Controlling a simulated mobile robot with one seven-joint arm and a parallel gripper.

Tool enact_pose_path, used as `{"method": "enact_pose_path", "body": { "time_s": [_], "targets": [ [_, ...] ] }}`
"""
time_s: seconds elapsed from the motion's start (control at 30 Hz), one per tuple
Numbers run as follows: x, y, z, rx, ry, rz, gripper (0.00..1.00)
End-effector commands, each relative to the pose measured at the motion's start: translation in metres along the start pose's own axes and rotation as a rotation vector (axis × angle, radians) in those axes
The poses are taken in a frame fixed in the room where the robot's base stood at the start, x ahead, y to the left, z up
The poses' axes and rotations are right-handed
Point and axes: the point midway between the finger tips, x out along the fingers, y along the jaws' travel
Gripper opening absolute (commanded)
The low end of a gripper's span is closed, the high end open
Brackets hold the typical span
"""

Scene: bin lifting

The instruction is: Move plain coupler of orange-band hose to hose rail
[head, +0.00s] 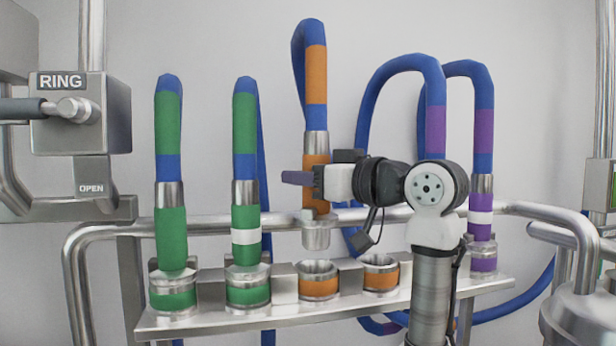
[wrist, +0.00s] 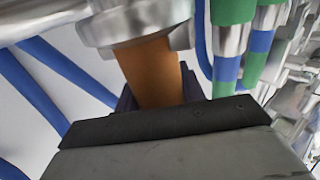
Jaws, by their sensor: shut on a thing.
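The orange-band hose (head: 316,75) arches at the centre of the head view. Its coupler, orange with a metal end (head: 316,236), hangs upright just above an empty orange-ringed socket (head: 318,287) on the hose rail (head: 270,316). No white stripe shows on it, though fingers cover part. My gripper (head: 303,182) is shut on the coupler's orange sleeve. In the wrist view the orange sleeve (wrist: 150,75) sits between the dark fingers. A second orange-ringed socket (head: 380,277) to the right is also empty. The hose's other end cannot be made out.
Two green-band hoses (head: 168,215) (head: 245,200) stand in green sockets to the left, the second with a white stripe. A purple coupler with a white stripe (head: 481,215) stands at the right. My arm hides part of the rail. A horizontal pipe (head: 195,226) runs behind the couplers.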

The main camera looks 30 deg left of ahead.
Motion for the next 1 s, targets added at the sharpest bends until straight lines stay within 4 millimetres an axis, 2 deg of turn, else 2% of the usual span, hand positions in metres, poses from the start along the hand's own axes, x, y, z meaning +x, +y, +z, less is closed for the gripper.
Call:
{"method": "enact_pose_path", "body": {
  "time_s": [0.5,1.0],
  "targets": [
    [0.0,-0.001,0.026,-0.001,0.002,0.0,0.08],
    [0.0,-0.001,0.031,-0.001,0.002,0.0,0.08]
  ]
}}
